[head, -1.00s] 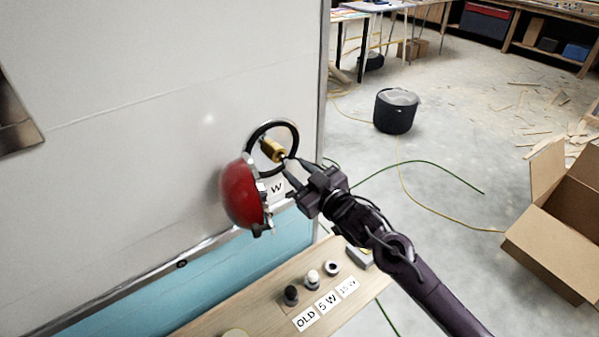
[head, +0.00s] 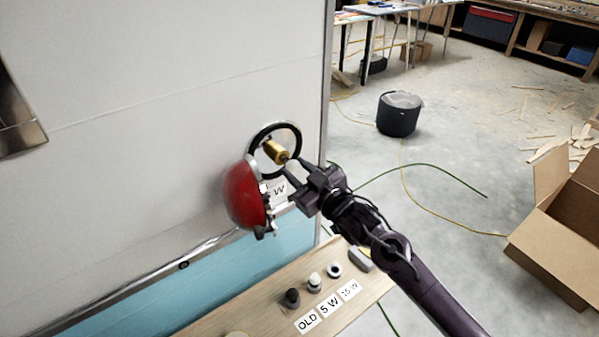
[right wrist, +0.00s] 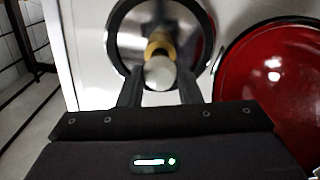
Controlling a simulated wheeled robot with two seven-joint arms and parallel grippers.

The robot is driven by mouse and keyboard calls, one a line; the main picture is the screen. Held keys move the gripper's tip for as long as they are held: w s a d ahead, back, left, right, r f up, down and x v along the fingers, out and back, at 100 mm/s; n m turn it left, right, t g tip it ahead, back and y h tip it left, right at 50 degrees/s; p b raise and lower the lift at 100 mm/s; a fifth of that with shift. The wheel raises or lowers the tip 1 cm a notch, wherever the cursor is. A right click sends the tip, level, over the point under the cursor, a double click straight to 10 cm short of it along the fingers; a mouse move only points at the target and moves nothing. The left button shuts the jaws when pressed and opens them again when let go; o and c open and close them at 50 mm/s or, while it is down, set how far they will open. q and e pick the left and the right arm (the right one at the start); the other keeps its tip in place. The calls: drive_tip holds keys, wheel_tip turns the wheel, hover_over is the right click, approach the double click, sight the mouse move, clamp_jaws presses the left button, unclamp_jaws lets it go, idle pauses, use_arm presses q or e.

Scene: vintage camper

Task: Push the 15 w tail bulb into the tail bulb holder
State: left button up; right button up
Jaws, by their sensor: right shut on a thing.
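The brass tail bulb holder (head: 276,151) sticks out of a round chrome lamp base with a black rim (head: 297,133) on the camper wall. My right gripper (head: 291,165) is in front of it, shut on the 15 W tail bulb. In the right wrist view the bulb's white globe (right wrist: 159,73) sits between the two fingers, in line with the brass holder (right wrist: 160,45) behind it. The globe hides the bulb's base, so I cannot tell how deep it sits in the holder. My left gripper is not in view.
A red lens (head: 243,196) hangs open just left of and below the lamp base, close to my right gripper. A wooden shelf (head: 225,315) below carries cups beside OLD, 5 W and 15 W labels (head: 348,290). A bin (head: 398,115) and cardboard box (head: 555,225) stand on the floor.

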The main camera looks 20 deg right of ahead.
drive_tip(key=shift+x, duration=1)
idle(0.7)
drive_tip(key=o, duration=1)
drive_tip(key=shift+o, duration=0.2)
